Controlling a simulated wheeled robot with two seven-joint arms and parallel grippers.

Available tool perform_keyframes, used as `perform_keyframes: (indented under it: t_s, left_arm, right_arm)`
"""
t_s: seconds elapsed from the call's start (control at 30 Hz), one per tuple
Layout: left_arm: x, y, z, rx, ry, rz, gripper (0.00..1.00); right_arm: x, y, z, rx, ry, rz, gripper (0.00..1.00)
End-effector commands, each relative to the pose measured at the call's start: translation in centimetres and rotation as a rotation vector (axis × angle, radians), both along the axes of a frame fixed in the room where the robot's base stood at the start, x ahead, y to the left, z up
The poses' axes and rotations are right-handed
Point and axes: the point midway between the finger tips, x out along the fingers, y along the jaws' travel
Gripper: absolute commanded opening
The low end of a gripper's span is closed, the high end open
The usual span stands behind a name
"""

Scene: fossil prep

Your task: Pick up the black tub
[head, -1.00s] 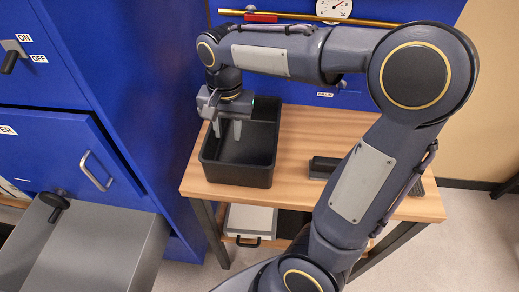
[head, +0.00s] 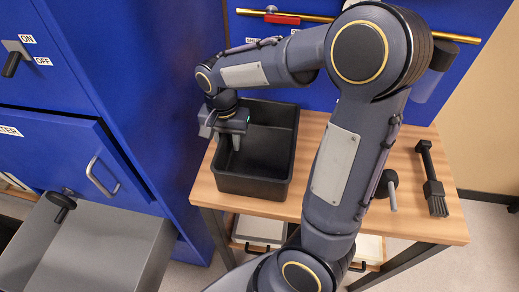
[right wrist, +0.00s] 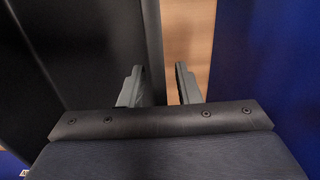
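The black tub (head: 262,186) is an open rectangular box standing upright on the wooden bench near its left end. My right gripper (head: 222,138) is at the tub's left wall, pointing down, with one finger inside the tub. In the right wrist view, the open fingers (right wrist: 160,85) stand on either side of the tub's wall (right wrist: 154,50). One finger is over the dark interior and the other over the wood strip outside. A gap shows beside the wall, so the gripper does not hold it. My left gripper is in neither current view.
A blue cabinet (head: 165,90) stands close to the tub's left side. A black brush (head: 434,185) and a dark tool with a grey tip (head: 388,187) lie on the bench (head: 410,215) at right. A grey drawer (head: 95,250) stands open at lower left.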

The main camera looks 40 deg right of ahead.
Motion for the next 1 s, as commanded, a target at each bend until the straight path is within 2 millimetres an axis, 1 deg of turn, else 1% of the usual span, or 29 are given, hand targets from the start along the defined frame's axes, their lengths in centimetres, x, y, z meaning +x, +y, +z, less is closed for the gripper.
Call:
perform_keyframes:
  t_s: [0.17,0.27,0.4,0.43,1.0]
  left_arm:
    - [0.0,0.0,0.0,0.0,0.0,0.0,0.36]
    - [0.0,0.0,0.0,0.0,0.0,0.0,0.36]
    - [0.01,0.0,0.0,0.0,0.0,0.0,0.36]
    - [0.01,0.0,0.0,0.0,0.0,0.0,0.36]
    - [0.0,0.0,0.24,0.0,0.0,0.0,0.36]
  right_arm:
    - [0.0,-0.01,-0.03,0.0,0.0,0.0,0.3]
    - [0.0,-0.01,-0.02,0.0,0.0,0.0,0.2]
    - [0.0,-0.01,-0.01,0.0,0.0,0.0,0.01]
    - [-0.01,-0.01,-0.01,0.0,0.0,0.0,0.0]
    - [0.04,-0.05,0.3,0.0,-0.001,0.0,0.0]
